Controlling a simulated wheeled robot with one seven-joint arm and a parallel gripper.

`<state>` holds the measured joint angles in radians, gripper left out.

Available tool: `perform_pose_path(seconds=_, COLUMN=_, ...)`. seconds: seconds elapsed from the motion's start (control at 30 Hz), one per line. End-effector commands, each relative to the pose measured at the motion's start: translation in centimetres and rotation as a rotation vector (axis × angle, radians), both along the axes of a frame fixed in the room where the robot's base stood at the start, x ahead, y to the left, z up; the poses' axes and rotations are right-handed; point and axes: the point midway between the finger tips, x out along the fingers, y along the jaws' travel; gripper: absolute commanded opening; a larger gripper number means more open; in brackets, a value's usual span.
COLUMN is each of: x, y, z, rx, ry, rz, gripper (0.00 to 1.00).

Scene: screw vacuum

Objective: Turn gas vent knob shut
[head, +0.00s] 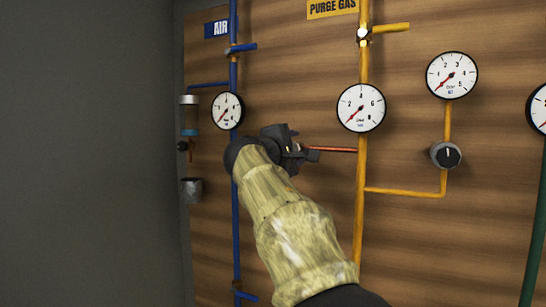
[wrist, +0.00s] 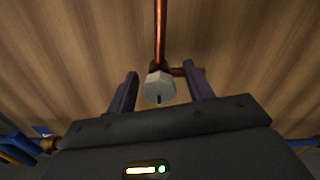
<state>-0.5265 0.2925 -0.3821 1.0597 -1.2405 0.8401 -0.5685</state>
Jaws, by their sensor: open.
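My gripper (head: 296,150) is in front of the wooden panel, at the left end of a thin copper-red pipe (head: 335,149). In the wrist view my gripper (wrist: 160,69) is open, one finger on each side of a light grey faceted knob (wrist: 159,88) with a dark slot mark. The knob sits at the end of the copper pipe (wrist: 160,30), between the fingers, with a visible gap on both sides.
A yellow pipe (head: 362,215) under the purge gas sign (head: 333,8) carries a gauge (head: 361,108). A blue air pipe (head: 234,60) with a gauge (head: 227,110) runs close to my wrist.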

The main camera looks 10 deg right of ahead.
Motion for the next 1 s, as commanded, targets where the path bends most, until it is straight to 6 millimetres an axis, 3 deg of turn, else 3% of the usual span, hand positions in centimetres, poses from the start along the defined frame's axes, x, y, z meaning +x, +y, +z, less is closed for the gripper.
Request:
perform_pose_path(seconds=0.7, x=-11.2, y=8.2, z=-0.3, rx=0.002, ry=-0.001, rz=0.004, gripper=0.52)
perform_pose_path(seconds=1.0, x=-12.9, y=9.4, z=-0.1, rx=0.000, ry=0.000, rz=0.000, gripper=0.52)
